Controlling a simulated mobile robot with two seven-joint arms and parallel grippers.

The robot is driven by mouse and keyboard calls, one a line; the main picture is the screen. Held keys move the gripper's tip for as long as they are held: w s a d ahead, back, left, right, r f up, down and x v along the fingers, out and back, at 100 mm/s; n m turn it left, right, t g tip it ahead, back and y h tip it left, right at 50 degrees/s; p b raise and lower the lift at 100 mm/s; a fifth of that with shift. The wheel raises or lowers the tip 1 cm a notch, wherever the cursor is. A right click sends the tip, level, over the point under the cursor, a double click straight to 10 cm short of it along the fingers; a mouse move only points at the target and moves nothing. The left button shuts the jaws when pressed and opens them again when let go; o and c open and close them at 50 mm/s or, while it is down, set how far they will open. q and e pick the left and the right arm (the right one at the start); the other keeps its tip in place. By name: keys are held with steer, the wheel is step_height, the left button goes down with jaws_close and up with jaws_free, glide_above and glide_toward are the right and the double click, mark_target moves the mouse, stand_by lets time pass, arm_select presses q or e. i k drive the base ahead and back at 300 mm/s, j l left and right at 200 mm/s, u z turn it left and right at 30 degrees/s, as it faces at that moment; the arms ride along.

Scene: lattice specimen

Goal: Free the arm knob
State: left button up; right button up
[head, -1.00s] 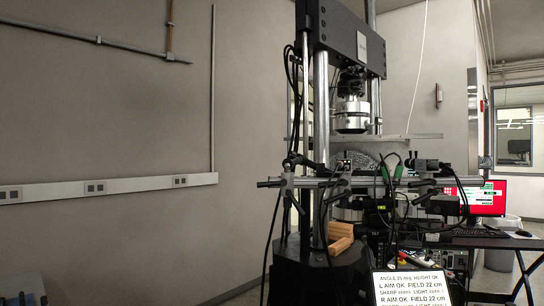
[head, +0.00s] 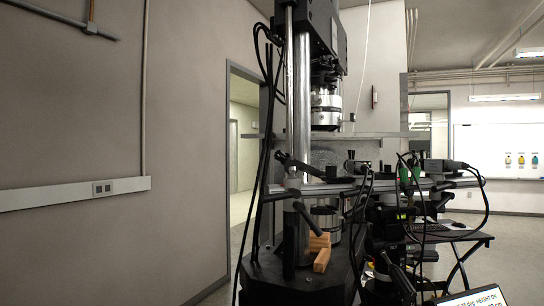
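A tall testing machine with silver columns (head: 301,100) stands in the middle of the head view. A horizontal rail (head: 270,191) crosses in front of it and carries black clamps, cameras and cables. I cannot tell which of these is the arm knob. Neither of my grippers is in view.
Wooden blocks (head: 319,243) lie on the machine's black base (head: 270,272). Loose cables hang around the rail. A desk (head: 455,234) stands at the right, and a tilted text display (head: 478,300) is at the bottom edge. Open floor (head: 515,245) shows at far right.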

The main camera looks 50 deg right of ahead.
mark_target(280, 155)
steer(key=i+z, duration=0.35)
steer(key=i, duration=0.15)
steer(key=i+z, duration=0.3)
steer(key=i, duration=0.25)
steer(key=i+z, duration=0.15)
steer(key=i, duration=1.05)
steer(key=i+j+z, duration=0.15)
steer(key=i, duration=0.3)
steer(key=i+j+z, duration=0.15)
steer(key=i, duration=0.25)
steer(key=z, duration=2.65)
